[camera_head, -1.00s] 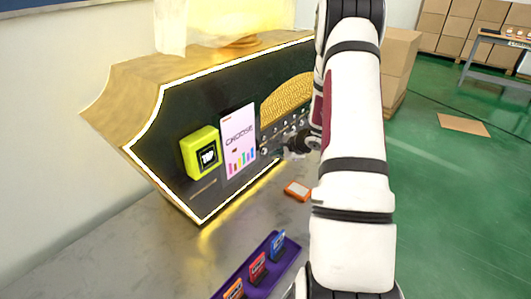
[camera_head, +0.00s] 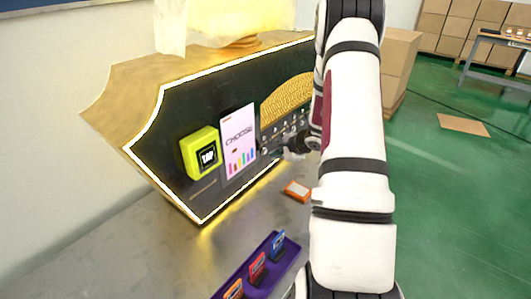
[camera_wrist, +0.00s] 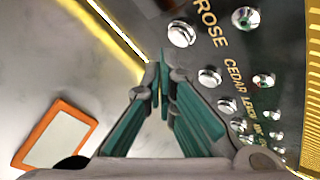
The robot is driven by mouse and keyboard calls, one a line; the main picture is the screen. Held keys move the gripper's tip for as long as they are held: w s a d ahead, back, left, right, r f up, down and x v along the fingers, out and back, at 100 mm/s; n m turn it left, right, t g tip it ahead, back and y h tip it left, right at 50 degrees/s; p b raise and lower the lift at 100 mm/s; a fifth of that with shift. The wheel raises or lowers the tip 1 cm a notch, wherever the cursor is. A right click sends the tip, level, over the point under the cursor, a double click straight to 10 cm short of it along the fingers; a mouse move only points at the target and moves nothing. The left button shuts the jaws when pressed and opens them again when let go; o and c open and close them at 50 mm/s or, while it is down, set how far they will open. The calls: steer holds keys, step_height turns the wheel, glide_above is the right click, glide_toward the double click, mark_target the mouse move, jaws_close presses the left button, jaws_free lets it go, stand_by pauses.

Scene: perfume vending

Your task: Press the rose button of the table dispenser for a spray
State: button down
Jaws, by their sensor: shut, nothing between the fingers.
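The table dispenser (camera_head: 195,110) has a black front panel with a lit edge. In the wrist view, the word ROSE (camera_wrist: 209,24) is printed on the panel between a domed silver button (camera_wrist: 180,33) and a second round silver piece (camera_wrist: 245,18). My gripper (camera_wrist: 160,62) is shut and empty, with its fingertips just below and left of the domed button in that view. I cannot tell whether they touch it. In the head view, my gripper (camera_head: 275,153) is close to the panel, right of the CHOOSE sign, and partly covers the button row.
More silver buttons (camera_wrist: 209,77) run along the panel beside CEDAR and other names. A yellow-green TAP box (camera_head: 200,153) and the CHOOSE sign (camera_head: 238,145) are at left. An orange-edged card (camera_head: 297,190) lies on the table. A purple tray (camera_head: 288,258) holds several coloured cards.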

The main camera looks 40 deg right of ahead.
steer(key=shift+w, duration=0.15)
steer(key=shift+w+b, duration=0.3)
steer(key=shift+b, duration=0.2)
steer(key=shift+w+a+b, duration=0.15)
steer(key=shift+w+b, duration=0.15)
steer(key=shift+w, duration=0.15)
stand_by(0.6)
stand_by(0.3)
steer(key=shift+s+b, duration=0.45)
steer(key=shift+s, duration=0.4)
steer(key=shift+s, duration=0.1)
steer(key=s, duration=0.2)
steer(key=s+d+b, duration=0.1)
steer(key=s, duration=0.1)
steer(key=shift+s+b, duration=0.3)
steer(key=shift+s, duration=0.1)
steer(key=shift+s, duration=0.15)
stand_by(0.4)
